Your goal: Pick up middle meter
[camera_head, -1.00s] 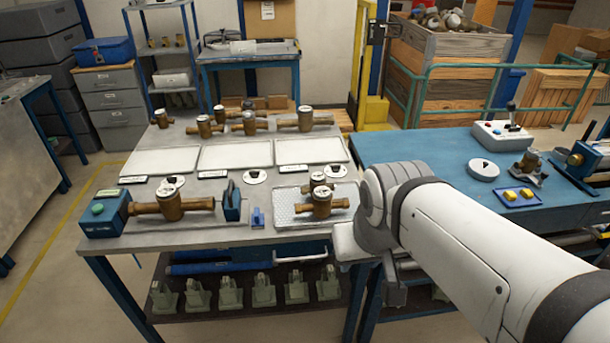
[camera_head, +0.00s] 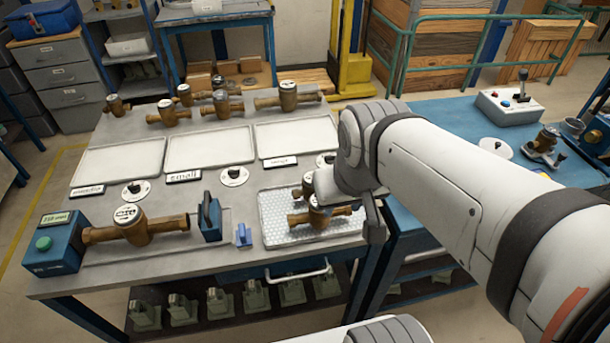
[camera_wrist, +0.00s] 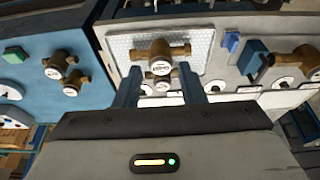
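Two brass meters lie in the dotted white tray (camera_head: 272,238) at the table's right front. The nearer one (camera_head: 318,219) has a pipe body lying across the tray; the other (camera_head: 307,184) is just behind it and partly hidden by my arm. In the wrist view the larger one (camera_wrist: 158,48) and the smaller one (camera_wrist: 161,68) appear in line between my fingers. My gripper (camera_wrist: 160,68) is open and empty, above the tray's right side. Another brass meter (camera_head: 132,228) sits in the blue test rig to the left. I cannot tell which is the middle meter.
Several brass meters (camera_head: 222,104) stand at the table's back, behind three blank white trays (camera_head: 210,147). A blue clamp (camera_head: 209,216) and small blue block (camera_head: 243,236) stand left of the dotted tray. A blue table (camera_head: 440,125) with other parts is at right.

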